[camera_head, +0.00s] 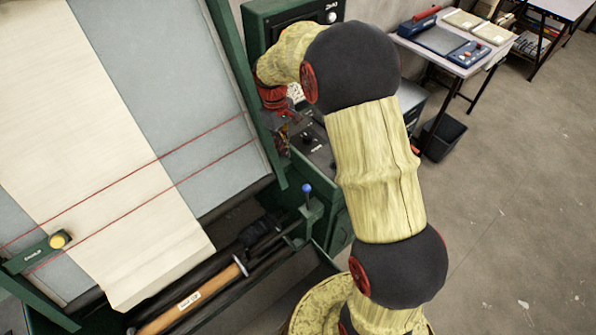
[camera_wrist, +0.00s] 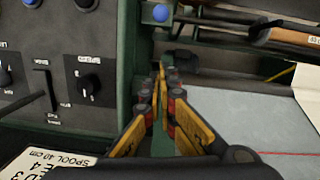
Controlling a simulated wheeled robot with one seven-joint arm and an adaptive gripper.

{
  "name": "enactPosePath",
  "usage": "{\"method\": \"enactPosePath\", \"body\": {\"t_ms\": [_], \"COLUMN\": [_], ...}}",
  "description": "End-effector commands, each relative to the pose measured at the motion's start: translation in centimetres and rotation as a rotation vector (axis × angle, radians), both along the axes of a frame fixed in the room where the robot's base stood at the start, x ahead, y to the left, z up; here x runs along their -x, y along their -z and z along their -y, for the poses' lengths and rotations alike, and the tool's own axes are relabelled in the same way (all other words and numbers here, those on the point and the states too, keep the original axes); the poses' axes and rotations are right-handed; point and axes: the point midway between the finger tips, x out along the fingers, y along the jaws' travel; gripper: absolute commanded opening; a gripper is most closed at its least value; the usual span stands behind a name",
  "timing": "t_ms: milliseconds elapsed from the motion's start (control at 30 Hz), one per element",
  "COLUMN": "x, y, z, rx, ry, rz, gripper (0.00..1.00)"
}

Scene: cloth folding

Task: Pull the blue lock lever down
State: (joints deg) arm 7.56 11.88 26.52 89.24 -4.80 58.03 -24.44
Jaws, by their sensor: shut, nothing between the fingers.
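The blue lock lever shows as a blue ball on a short stem (camera_head: 307,188), standing up from a green bracket at the machine's front right corner. In the wrist view its blue ball (camera_wrist: 160,13) is at the top centre, beyond my fingertips. My gripper (camera_wrist: 163,72) is shut and empty, its yellow and black fingers pointing toward the lever, with a visible gap between. In the head view my gripper (camera_head: 284,135) is small beside the green frame, above the lever in the picture; its fingertips are hard to make out.
A control panel (camera_wrist: 60,112) with several knobs stands left of my fingers in the wrist view. A green frame post (camera_head: 243,85) runs close beside my gripper. Cream cloth (camera_head: 110,150) lies on the grey sloped bed. A wooden roller (camera_head: 190,304) lies at the front.

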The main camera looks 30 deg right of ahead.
Motion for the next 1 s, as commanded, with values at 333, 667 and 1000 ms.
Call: {"method": "enactPosePath", "body": {"t_ms": [333, 667, 1000], "x": [0.0, 0.6, 2.1], "y": [0.2, 4.9, 10.1], "z": [0.0, 0.3, 1.0], "rx": [0.000, 0.000, 0.000], "ry": [0.000, 0.000, 0.002], "rz": [0.001, -0.002, 0.002], "gripper": [0.00, 0.00, 0.00]}}
